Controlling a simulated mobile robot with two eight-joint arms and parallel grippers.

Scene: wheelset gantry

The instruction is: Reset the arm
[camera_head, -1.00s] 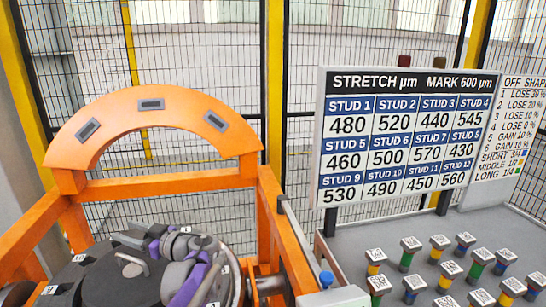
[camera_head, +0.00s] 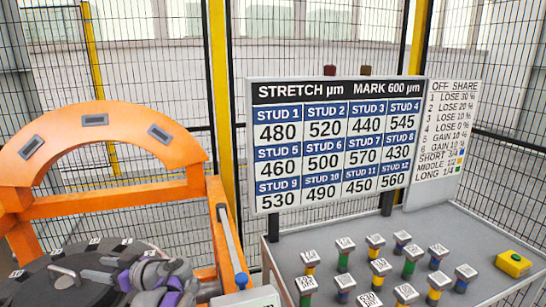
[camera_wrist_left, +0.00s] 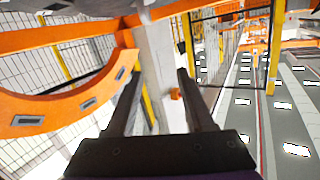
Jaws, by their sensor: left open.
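My left gripper (camera_wrist_left: 160,75) shows in the wrist view as two dark fingers, apart, with nothing between them. A grey and purple arm part of mine (camera_head: 160,283) is at the lower left of the head view, in front of the orange frame (camera_head: 110,192). In that view the fingers are hard to make out against the dark round part (camera_head: 65,285) below the arch. My right gripper is not in view.
The orange arch also shows in the wrist view (camera_wrist_left: 60,107). To the right, a grey table (camera_head: 455,240) bears several colour-banded studs, a yellow button box (camera_head: 514,263) and a stretch board (camera_head: 335,150). Mesh fencing (camera_head: 290,50) and a yellow post (camera_head: 221,100) stand behind.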

